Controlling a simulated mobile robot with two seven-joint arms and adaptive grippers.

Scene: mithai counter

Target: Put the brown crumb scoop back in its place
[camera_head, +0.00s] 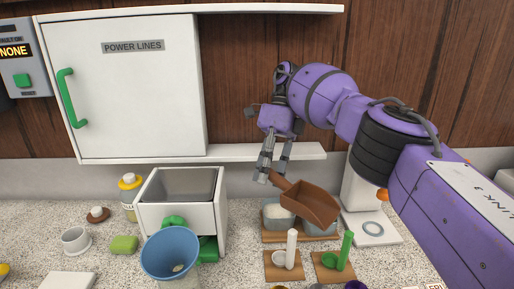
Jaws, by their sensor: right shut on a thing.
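The brown crumb scoop (305,203) is in the head view, right of centre. It hangs tilted above the tubs on the wooden tray. My right gripper (268,178) comes down from above and is shut on the scoop's handle end. The scoop's bowl points down and to the right, and hides part of the tubs behind it. My left gripper is not in view.
Tubs stand on a wooden tray (275,238) under the scoop. White (291,248) and green (345,250) upright handles rise just in front. A blue bowl (170,249) and a white open box (220,215) stand left. A white shelf (250,152) lies behind.

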